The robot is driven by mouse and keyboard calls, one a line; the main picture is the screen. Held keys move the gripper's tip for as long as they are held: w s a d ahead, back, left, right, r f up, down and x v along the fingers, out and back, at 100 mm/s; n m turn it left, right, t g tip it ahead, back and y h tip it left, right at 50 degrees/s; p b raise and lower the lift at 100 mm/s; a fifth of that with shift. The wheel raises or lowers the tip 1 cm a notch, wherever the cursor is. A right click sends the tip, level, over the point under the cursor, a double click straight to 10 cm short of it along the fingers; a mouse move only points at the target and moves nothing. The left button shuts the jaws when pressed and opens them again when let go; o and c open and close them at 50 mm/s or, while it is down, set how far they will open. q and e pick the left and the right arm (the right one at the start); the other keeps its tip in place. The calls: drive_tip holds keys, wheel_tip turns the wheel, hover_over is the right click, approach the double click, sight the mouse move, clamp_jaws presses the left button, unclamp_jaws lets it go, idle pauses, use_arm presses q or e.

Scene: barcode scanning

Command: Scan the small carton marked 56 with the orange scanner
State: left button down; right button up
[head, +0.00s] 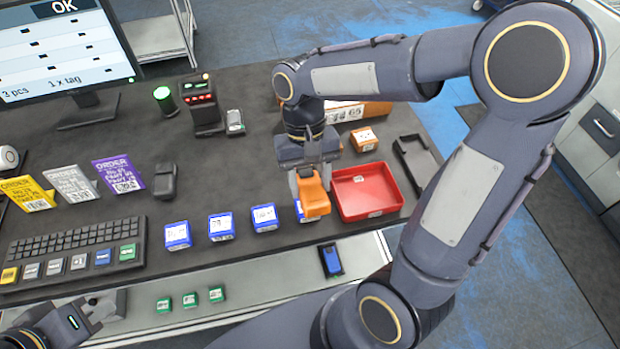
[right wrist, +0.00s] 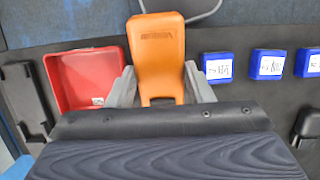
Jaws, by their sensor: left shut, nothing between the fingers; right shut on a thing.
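The orange scanner (head: 314,195) is held by my right gripper (head: 311,168), which is shut on it. In the right wrist view the scanner (right wrist: 158,45) sits between the two fingers of my right gripper (right wrist: 161,80). Blue-sided small cartons with white labelled tops stand in a row: a left one (head: 177,236), a middle one (head: 221,227) and a right one (head: 264,217). Another blue carton (head: 299,211) is partly hidden by the scanner. I cannot make out which is marked 56. My left gripper (head: 66,326) is shut and empty at the lower left.
A red tray (head: 397,197) stands right of the scanner, with a black tray (head: 416,160) beyond. An orange-white carton (head: 364,138) is behind it. A keyboard (head: 70,248), order cards (head: 118,174) and a monitor (head: 65,45) reading OK are at left. Green cartons (head: 190,300) lie in front.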

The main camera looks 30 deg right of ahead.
sight(310, 185)
wheel_tip(310, 185, up, 12)
drive_tip(key=p, duration=0.7)
drive_tip(key=shift+p, duration=0.4)
idle(0.5)
